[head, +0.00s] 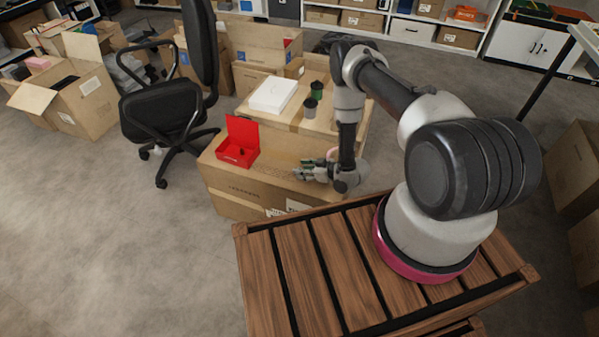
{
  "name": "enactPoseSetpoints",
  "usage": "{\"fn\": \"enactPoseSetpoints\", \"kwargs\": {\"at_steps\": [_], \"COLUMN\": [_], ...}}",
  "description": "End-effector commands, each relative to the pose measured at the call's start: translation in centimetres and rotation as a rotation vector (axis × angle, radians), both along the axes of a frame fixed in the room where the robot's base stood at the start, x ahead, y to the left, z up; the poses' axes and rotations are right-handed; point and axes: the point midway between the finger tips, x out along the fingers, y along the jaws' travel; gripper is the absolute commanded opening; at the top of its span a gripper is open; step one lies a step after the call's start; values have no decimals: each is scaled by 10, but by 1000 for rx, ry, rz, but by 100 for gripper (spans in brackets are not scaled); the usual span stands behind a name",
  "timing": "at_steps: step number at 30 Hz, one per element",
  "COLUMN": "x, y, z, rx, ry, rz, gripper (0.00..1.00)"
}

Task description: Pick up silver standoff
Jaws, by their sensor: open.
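My gripper (298,170) hangs low over the top of a closed carton (270,185), its fingers pointing left. It is open. I cannot make out a silver standoff; it is too small to tell or hidden near my gripper and wrist. A small pinkish thing shows just behind my gripper, partly hidden by my arm.
An open red box (238,152) stands on the carton, left of my gripper. A black office chair (165,110) stands left. A slatted wooden crate (300,265) is in front.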

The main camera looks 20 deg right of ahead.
Motion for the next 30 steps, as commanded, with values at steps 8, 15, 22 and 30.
{"fn": "enactPoseSetpoints", "kwargs": {"at_steps": [8, 15, 22, 30], "x": [8, 8, 7, 8], "y": [7, 7, 7, 6], "z": [-5, -5, -5, 0], "rx": [0, 0, 0, 0], "ry": [-1, -1, -1, -2], "rz": [-1, -1, -1, 0], "gripper": [42, 11, 1, 1]}}
